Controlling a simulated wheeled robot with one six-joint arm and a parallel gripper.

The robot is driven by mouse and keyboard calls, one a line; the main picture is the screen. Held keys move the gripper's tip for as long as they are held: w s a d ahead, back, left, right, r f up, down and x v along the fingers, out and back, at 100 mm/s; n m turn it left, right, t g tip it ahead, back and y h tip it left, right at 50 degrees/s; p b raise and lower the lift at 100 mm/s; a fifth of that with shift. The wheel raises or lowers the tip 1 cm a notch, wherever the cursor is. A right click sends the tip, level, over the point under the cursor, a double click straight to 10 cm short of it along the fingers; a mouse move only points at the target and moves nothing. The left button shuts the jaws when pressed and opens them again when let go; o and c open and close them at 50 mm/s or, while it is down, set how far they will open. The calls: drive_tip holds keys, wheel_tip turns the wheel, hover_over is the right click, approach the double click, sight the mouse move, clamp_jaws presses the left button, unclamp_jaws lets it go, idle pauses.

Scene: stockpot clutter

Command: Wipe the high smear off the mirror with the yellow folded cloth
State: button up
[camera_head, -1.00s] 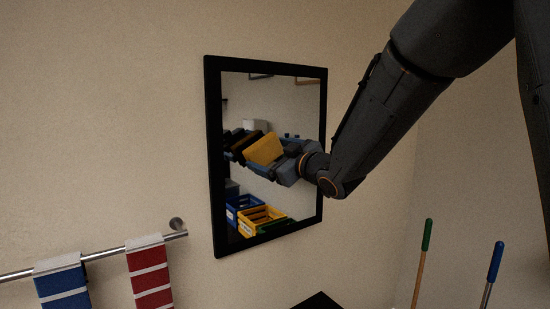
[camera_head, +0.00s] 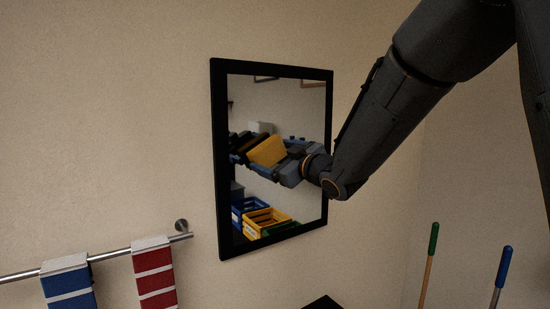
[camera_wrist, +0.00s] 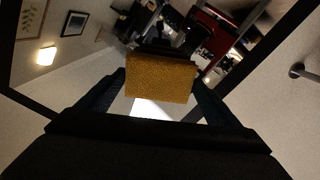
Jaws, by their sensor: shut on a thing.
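The mirror (camera_head: 219,160) hangs on the wall in a black frame, and its glass also fills much of the wrist view. My gripper (camera_head: 287,171) is in front of the glass, reaching in from the right. It is shut on the yellow folded cloth (camera_head: 268,151). In the wrist view the cloth (camera_wrist: 160,78) sits between the two dark fingers of my gripper (camera_wrist: 158,84). I cannot tell whether the cloth touches the glass. I cannot make out the smear; my arm and cloth hide part of the mirror.
A metal rail (camera_head: 112,255) at lower left carries a blue striped towel (camera_head: 69,285) and a red striped towel (camera_head: 154,277). A green-topped handle (camera_head: 433,240) and a blue-topped handle (camera_head: 503,267) stand at lower right. Crates show only as reflections.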

sight(282, 154)
drive_tip(key=shift+w+a, duration=0.4)
drive_tip(key=shift+w, duration=0.2)
idle(0.3)
drive_tip(key=shift+w+d, duration=0.5)
drive_tip(key=shift+d, duration=0.3)
drive_tip(key=shift+w+d, duration=0.45)
drive_tip(key=shift+d, duration=0.3)
drive_tip(key=w+d+p, duration=0.2)
drive_tip(key=w+d, duration=0.4)
drive_tip(key=d, duration=0.2)
drive_tip(key=shift+d, duration=0.35)
drive_tip(key=shift+s+a+b, duration=0.45)
drive_tip(key=shift+s+a, duration=0.85)
drive_tip(key=shift+a, duration=0.7)
drive_tip(key=shift+s+a+b, duration=0.5)
drive_tip(key=shift+s+a, duration=0.8)
drive_tip(key=shift+a, duration=0.65)
drive_tip(key=shift+s+a+b, duration=0.45)
drive_tip(key=shift+s+a, duration=0.85)
drive_tip(key=shift+a, duration=0.7)
